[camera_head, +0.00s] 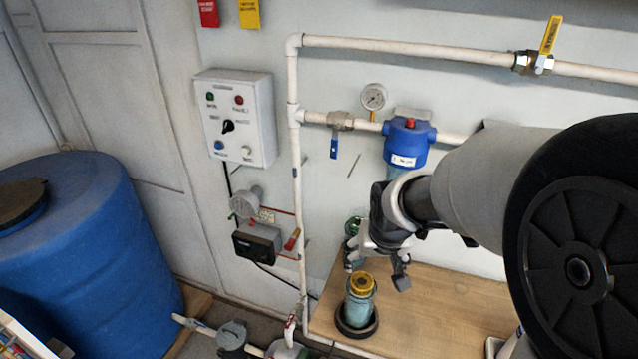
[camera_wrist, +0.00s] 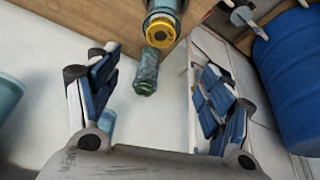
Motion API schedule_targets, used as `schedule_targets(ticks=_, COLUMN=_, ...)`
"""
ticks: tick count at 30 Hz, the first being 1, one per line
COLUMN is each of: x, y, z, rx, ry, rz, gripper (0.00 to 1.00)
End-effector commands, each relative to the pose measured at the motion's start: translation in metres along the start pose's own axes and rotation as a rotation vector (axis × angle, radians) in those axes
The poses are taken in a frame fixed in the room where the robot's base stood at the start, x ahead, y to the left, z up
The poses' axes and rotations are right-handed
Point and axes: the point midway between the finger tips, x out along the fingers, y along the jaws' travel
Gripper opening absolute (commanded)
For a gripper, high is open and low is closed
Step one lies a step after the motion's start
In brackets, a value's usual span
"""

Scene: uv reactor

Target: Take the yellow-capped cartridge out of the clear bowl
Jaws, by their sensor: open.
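The yellow-capped cartridge (camera_head: 361,284) stands upright on the bench in the clear bowl (camera_head: 358,311), which looks light blue and sits in a black ring. In the wrist view, the yellow cap (camera_wrist: 160,29) is at the top centre, beyond the fingertips. My gripper (camera_head: 376,272) is open and empty, above and slightly right of the cap in the head view, and apart from it. Both spread fingers show in the wrist view. The cartridge body cannot be told clearly from the bowl around it.
A green-ended cylinder (camera_wrist: 147,72) is close to the yellow cap in the wrist view. The wooden bench (camera_head: 450,305) is clear to the right of the bowl. A white vertical pipe (camera_head: 297,190) stands to the left. A blue filter head (camera_head: 408,140) hangs on the pipework behind my gripper.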

Motion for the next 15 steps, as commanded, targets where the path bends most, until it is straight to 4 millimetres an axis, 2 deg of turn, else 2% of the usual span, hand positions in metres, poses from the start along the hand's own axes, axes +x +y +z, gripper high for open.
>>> schedule_targets(ticks=5, x=0.023, y=0.000, z=0.000, rx=0.001, ry=-0.005, rz=0.001, gripper=0.74)
schedule_targets(ticks=15, x=0.097, y=0.000, z=0.000, rx=0.000, ry=-0.005, rz=0.000, gripper=0.74)
